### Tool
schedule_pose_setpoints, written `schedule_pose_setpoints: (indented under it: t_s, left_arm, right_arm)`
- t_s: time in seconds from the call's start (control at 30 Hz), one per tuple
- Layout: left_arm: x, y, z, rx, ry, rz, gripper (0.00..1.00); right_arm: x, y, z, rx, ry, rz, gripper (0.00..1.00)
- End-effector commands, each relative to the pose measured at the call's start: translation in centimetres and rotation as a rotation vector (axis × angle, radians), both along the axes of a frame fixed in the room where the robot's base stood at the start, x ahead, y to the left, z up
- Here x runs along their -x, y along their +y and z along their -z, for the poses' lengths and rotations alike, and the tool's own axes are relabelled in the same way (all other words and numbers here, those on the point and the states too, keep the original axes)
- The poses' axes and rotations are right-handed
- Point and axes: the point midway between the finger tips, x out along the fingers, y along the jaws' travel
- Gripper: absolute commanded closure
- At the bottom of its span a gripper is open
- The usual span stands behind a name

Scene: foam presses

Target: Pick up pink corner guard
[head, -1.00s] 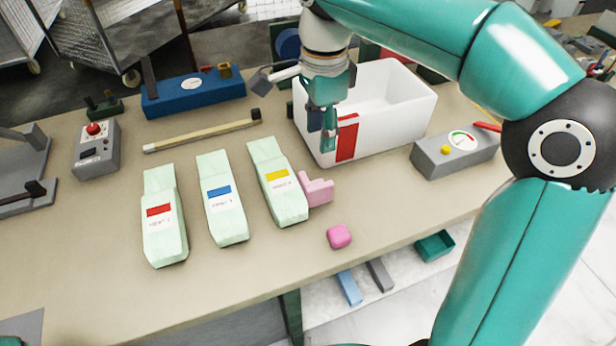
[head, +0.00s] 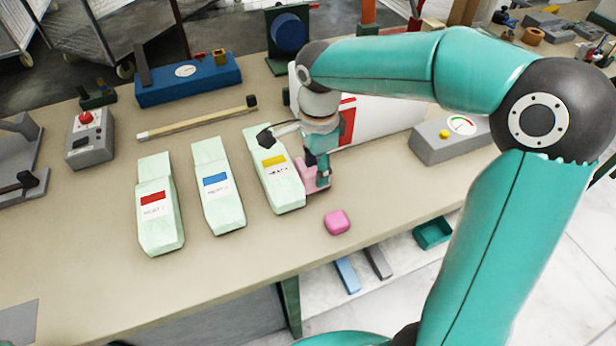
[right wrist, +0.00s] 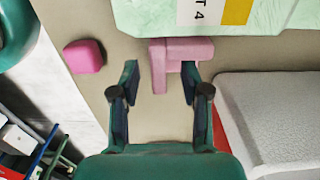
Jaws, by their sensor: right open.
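The pink corner guard (head: 315,172) is an L-shaped piece on the bench, beside the pale green foam block with the yellow label (head: 283,186). In the right wrist view the corner guard (right wrist: 182,51) lies just beyond the fingertips, with one arm reaching between them. My right gripper (head: 323,180) is over the corner guard and hides part of it in the head view. In the right wrist view the right gripper (right wrist: 160,80) is open, its fingers on either side of the guard's near arm. My left gripper is not in view.
A rounded pink block (head: 337,222) sits near the bench's front edge. Foam blocks with red (head: 160,215) and blue (head: 218,195) labels lie to the left.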

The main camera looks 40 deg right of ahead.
Motion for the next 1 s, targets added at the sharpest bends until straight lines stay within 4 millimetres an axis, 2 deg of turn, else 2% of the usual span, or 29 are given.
schedule_pose_setpoints:
  t_s: [0.1, 0.2, 0.47, 0.73, 0.77, 1.0]
  left_arm:
    - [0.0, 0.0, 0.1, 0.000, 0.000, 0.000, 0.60]
    - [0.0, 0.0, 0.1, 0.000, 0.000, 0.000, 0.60]
    - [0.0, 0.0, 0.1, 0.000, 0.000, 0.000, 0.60]
    - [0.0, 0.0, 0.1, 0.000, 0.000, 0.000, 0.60]
    - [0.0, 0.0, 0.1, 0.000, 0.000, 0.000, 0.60]
    - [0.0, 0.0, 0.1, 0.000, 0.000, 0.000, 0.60]
  right_arm:
    - [0.1, 0.0, 1.9, 0.000, 0.004, 0.001, 0.54]
    - [0.0, 0.0, 2.7, 0.001, 0.002, 0.000, 0.54]
    - [0.0, 0.0, 2.9, 0.000, 0.000, 0.000, 0.54]
    - [0.0, 0.0, 2.9, 0.000, 0.000, 0.000, 0.97]
    - [0.0, 0.0, 2.9, 0.000, 0.000, 0.000, 1.00]
    - [0.0, 0.0, 2.9, 0.000, 0.000, -0.001, 1.00]
